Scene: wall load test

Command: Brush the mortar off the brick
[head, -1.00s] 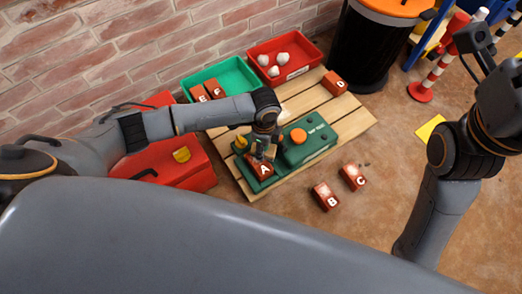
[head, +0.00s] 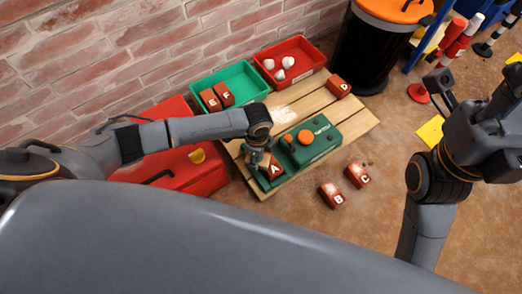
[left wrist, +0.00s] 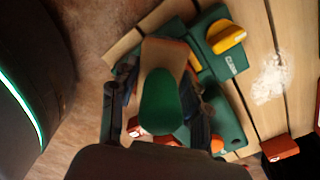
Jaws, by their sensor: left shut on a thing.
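Brick A (head: 275,168), red with a white letter, sits at the near left end of the green machine (head: 315,147) on the wooden pallet. My left gripper (head: 262,160) is shut on a brush (left wrist: 158,100) with a green top and a brown body, shown between the fingers in the left wrist view. The brush is at the left side of brick A; whether it touches is hidden. A red piece with white shows under the brush there. Any mortar on brick A is too small to make out. My right gripper (head: 490,130) hangs at the right; its fingertips are unclear.
A green tray (head: 245,78) holds bricks E and F. A red tray (head: 303,70) holds white lumps. A red toolbox (head: 190,175) stands left.

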